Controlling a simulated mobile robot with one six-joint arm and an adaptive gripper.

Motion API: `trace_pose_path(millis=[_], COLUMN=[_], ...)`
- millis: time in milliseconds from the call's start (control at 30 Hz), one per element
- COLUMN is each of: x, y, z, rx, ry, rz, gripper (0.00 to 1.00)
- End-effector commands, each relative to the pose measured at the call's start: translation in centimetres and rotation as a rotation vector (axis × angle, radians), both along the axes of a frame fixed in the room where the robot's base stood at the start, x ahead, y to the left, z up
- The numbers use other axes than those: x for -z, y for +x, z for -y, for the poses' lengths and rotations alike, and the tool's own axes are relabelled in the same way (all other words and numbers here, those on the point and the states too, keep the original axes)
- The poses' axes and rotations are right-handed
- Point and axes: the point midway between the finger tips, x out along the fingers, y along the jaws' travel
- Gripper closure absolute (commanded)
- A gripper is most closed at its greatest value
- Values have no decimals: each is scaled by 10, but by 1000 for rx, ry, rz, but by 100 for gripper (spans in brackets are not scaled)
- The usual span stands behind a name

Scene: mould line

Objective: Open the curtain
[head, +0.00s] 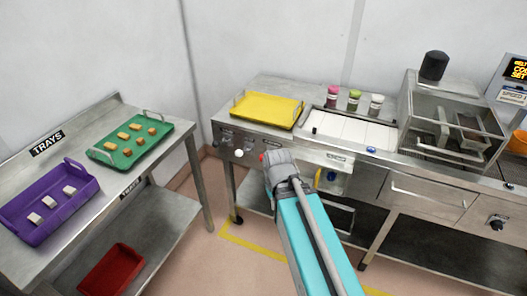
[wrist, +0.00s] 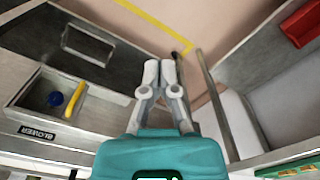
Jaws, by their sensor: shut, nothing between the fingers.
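I cannot make out a hanging curtain in either view. In the head view my teal arm reaches up in front of the bench, and the fingers cannot be made out.
The steel bench carries a yellow tray (head: 267,108), a white slatted bed (head: 350,130), several small jars and a clear-sided machine (head: 455,115). At left, a table holds a green tray (head: 103,148) and a purple tray (head: 45,235). A red tray (head: 112,270) lies below. Floor between is clear.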

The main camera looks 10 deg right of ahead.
Motion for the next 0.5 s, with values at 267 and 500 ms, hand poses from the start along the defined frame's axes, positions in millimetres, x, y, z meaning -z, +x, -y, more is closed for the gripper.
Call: trace_pose_path(millis=[267,500], x=[0,-12], y=[1,23], z=[0,10], rx=[-2,-75], ry=[0,4], rz=[0,22], gripper=[100,100])
